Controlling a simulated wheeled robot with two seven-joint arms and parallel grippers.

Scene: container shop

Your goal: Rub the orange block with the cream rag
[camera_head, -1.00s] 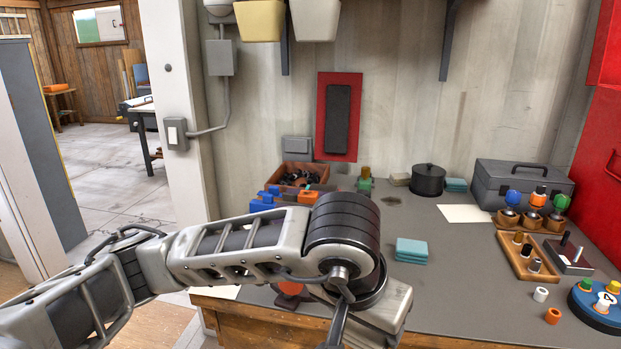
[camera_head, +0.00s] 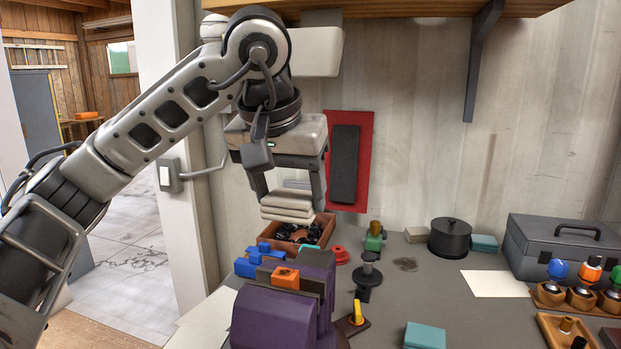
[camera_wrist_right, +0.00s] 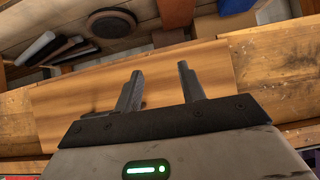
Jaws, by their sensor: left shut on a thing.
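The orange block (camera_head: 285,277) sits at the top of a purple vise (camera_head: 275,318), between its dark jaws. The cream rag (camera_head: 288,208) is a folded, layered pad. My left gripper (camera_head: 290,190) points down and is shut on the rag, holding it in the air above and behind the orange block in the picture. The rag and the block look apart. My right gripper (camera_wrist_right: 160,72) shows only in the right wrist view, with its two fingers spread and nothing between them, over a wooden surface.
Blue pieces (camera_head: 262,253) stand beside the block. An orange bin (camera_head: 325,228) with dark parts is behind. A red knob (camera_head: 341,254), a dark stand (camera_head: 368,275) and a teal cloth (camera_head: 425,335) are to the right. A black pot (camera_head: 450,238) and grey toolbox (camera_head: 565,248) stand further right.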

